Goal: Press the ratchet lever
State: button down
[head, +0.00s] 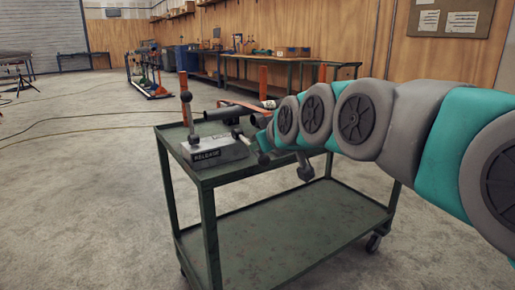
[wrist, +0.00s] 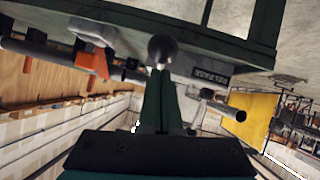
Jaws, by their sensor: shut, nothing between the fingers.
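A grey block labelled RELEASE (head: 215,150) sits on the green cart's top; its label also shows in the wrist view (wrist: 211,75). An upright lever with a black ball knob (head: 186,97) stands at its left. A second dark ball knob (head: 263,158) sits on a short bar at its right, close to the end of my arm. In the wrist view a black ball knob (wrist: 162,48) is at the tips of my gripper (wrist: 160,72), which is shut with nothing held. I cannot tell whether the tips touch it. In the head view my arm hides most of the gripper.
The green cart (head: 280,240) has a lower shelf and wheels. A dark pipe (head: 222,112) lies on its top behind the block. An orange part (wrist: 91,60) is on the pipe in the wrist view. Workbenches (head: 275,62) stand at the back; the floor at left is mostly clear.

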jog(key=shift+f, duration=0.35)
dwell(0.3)
jog(key=r, duration=0.2)
jog(key=s+r+p, duration=0.1)
jog(key=r, duration=0.1)
jog(key=shift+s+r, duration=0.15)
jog(key=shift+r, duration=0.2)
jog(key=v, duration=0.9)
jog(key=shift+s, duration=0.35)
jog(key=shift+d, duration=0.1)
